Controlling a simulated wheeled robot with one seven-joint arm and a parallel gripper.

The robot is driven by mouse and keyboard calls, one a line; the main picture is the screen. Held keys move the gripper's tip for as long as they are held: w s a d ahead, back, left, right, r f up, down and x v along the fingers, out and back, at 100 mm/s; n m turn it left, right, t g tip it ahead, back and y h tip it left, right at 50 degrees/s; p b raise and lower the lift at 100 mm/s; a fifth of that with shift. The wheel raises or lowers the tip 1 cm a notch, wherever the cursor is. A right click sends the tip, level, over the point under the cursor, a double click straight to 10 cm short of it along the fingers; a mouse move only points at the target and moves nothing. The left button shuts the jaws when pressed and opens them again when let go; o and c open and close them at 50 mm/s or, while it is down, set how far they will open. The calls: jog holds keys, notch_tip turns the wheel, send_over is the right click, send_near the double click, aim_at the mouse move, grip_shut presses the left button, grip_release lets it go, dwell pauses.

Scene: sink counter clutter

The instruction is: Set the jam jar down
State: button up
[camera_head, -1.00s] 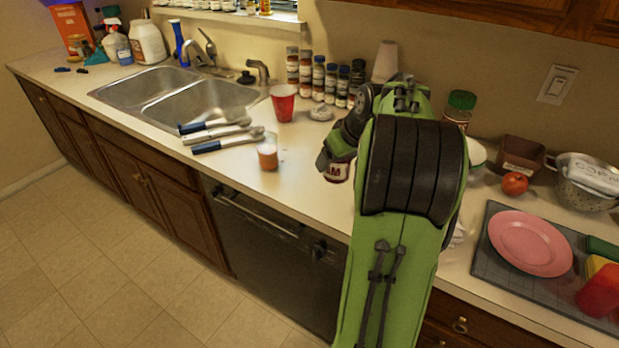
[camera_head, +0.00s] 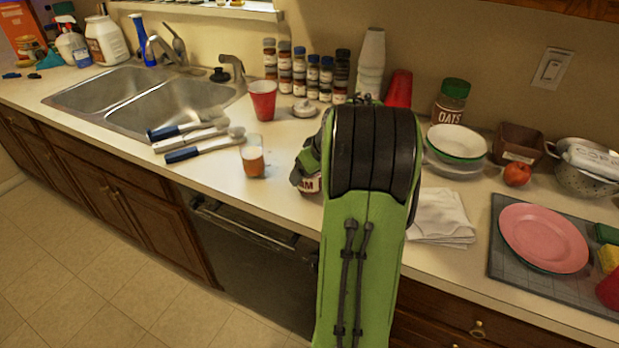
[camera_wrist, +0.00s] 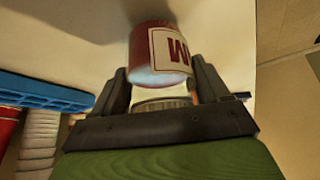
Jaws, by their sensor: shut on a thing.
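The jam jar (camera_head: 310,184) is dark red with a white label and shows in the head view just left of my green arm. In the wrist view the jam jar (camera_wrist: 158,50) sits between the two dark fingers, its label turned to the right. My gripper (camera_wrist: 160,88) is shut on it; in the head view my gripper (camera_head: 306,168) is partly hidden behind my forearm. The jar is at or just above the white counter (camera_head: 230,192) near its front edge; I cannot tell whether its base touches.
A glass with orange contents (camera_head: 253,162) stands left of the jar. A red cup (camera_head: 262,100), a white lidded dish (camera_head: 304,109) and spice jars (camera_head: 298,70) are behind. A white cloth (camera_head: 441,217), bowl (camera_head: 457,143) and pink plate (camera_head: 543,238) lie right of my arm.

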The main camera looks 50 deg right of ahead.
jog(key=shift+f, duration=0.25)
jog(key=shift+f, duration=0.3)
jog(key=o, duration=1.3)
jog(key=shift+o, duration=0.2)
jog(key=p+v, duration=0.3)
jog(key=v, duration=1)
jog(key=s+a+r+n+y, duration=0.1)
jog(key=a+r+n, duration=0.15)
jog(key=a, duration=1.85)
jog(key=s+a+f, duration=0.3)
jog(key=s+a, duration=0.5)
jog(key=s, duration=0.2)
jog(key=shift+s+f, duration=0.15)
jog(key=shift+s, duration=0.15)
